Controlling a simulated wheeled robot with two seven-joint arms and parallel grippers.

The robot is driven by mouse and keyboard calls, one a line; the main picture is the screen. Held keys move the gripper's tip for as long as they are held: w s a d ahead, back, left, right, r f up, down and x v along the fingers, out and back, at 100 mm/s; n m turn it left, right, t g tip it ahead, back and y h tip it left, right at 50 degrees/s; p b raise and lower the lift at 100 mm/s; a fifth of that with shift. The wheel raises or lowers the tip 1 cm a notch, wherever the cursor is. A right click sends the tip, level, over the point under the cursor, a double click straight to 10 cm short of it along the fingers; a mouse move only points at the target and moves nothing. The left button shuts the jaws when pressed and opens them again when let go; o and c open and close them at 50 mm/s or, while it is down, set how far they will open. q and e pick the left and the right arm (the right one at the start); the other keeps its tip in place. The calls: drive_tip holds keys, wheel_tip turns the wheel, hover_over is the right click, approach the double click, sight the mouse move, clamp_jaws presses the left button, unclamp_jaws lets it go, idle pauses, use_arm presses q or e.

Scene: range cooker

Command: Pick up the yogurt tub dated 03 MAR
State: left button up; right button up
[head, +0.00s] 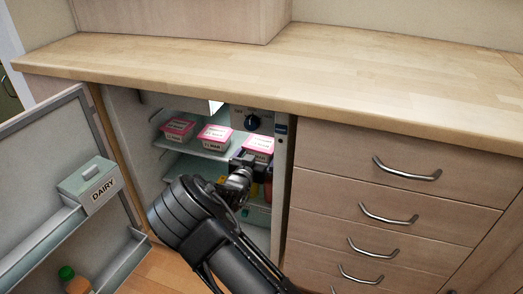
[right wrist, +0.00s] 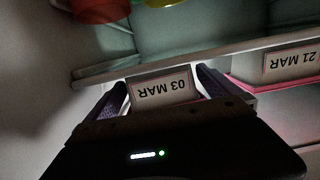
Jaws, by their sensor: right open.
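The yogurt tub dated 03 MAR (right wrist: 160,88) shows upside down in the right wrist view, its white label facing my camera. In the head view it is the rightmost pink-lidded tub (head: 260,144) on the fridge shelf, its lower front hidden by my gripper. My right gripper (right wrist: 164,92) is open, with one finger on each side of this tub; I cannot tell whether they touch it. In the head view my right gripper (head: 246,162) reaches into the fridge. My left gripper is not in view.
A tub dated 21 MAR (right wrist: 292,62) stands beside it, and another pink-lidded tub (head: 179,129) stands further left. The glass shelf (head: 200,151) bears them. The open fridge door (head: 45,150) with a DAIRY box (head: 90,185) is at left; drawers (head: 390,170) are at right.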

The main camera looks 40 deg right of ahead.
sight(263, 140)
drive_tip(key=shift+c, duration=0.2)
drive_tip(key=c, duration=1.7)
drive_tip(key=shift+r+p, duration=0.4)
drive_tip(key=shift+r, duration=0.45)
wheel_tip(263, 140, up, 2)
drive_tip(key=shift+r+p, duration=0.1)
drive_tip(key=shift+p, duration=0.4)
drive_tip(key=f+p+v, duration=0.1)
drive_tip(key=v, duration=0.5)
drive_tip(key=f+p+v, duration=0.1)
drive_tip(key=v, duration=0.5)
drive_tip(key=f+p+v, duration=0.1)
drive_tip(key=v, duration=0.4)
drive_tip(key=shift+s+a, duration=0.35)
drive_tip(key=shift+a, duration=0.15)
